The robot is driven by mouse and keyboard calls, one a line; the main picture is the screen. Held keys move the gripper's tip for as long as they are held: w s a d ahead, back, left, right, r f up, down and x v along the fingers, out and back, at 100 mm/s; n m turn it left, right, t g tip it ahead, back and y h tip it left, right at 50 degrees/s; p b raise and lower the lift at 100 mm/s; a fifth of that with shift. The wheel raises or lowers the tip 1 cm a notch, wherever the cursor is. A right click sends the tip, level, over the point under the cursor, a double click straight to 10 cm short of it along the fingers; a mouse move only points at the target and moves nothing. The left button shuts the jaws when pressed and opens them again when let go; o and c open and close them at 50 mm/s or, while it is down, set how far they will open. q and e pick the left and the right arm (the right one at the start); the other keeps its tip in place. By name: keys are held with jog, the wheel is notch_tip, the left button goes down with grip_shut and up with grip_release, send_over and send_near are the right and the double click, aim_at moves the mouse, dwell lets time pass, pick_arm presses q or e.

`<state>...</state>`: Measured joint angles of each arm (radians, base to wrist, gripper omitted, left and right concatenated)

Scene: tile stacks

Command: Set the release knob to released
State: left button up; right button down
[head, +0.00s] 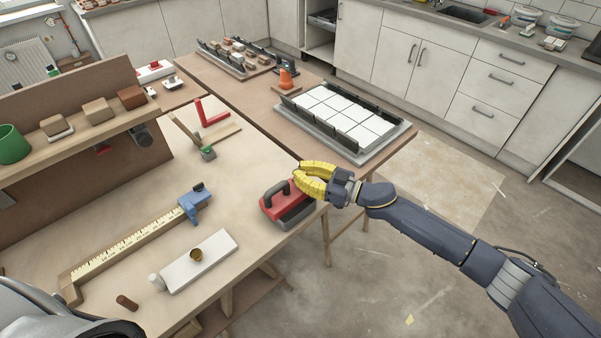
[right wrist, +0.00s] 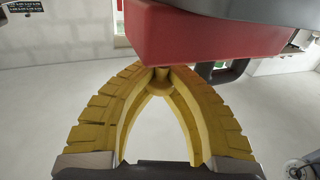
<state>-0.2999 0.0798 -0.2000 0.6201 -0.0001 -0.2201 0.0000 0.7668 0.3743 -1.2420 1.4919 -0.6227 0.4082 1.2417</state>
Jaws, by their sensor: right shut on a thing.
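A red tool (head: 270,209) with a dark arched handle (head: 276,187) and a grey base sits near the right edge of the wooden workbench. My right gripper (head: 299,173), with yellow ribbed fingers, reaches its right end. In the right wrist view, the fingertips (right wrist: 160,72) come together just below the red body (right wrist: 200,38), shut on a small part there that I take to be the release knob. The fingers almost wholly hide it, so its setting cannot be read. My left gripper is not in view.
A measuring rule (head: 125,250) with a blue clamp and a white tile (head: 200,262) bearing a small brass cup lie on the workbench. A tray of white tiles (head: 372,146) is on the table behind. The shelf at left holds a green cup (head: 13,145) and blocks.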

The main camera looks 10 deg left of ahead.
jog(key=shift+r, duration=1.8)
jog(key=c, duration=2.2)
grip_release()
jog(key=c, duration=1.4)
grip_release()
jog(key=shift+f, duration=0.1)
jog(key=shift+d, duration=0.1)
jog(key=v, duration=1.1)
jog(key=shift+d, duration=0.35)
jog(key=shift+s, duration=0.1)
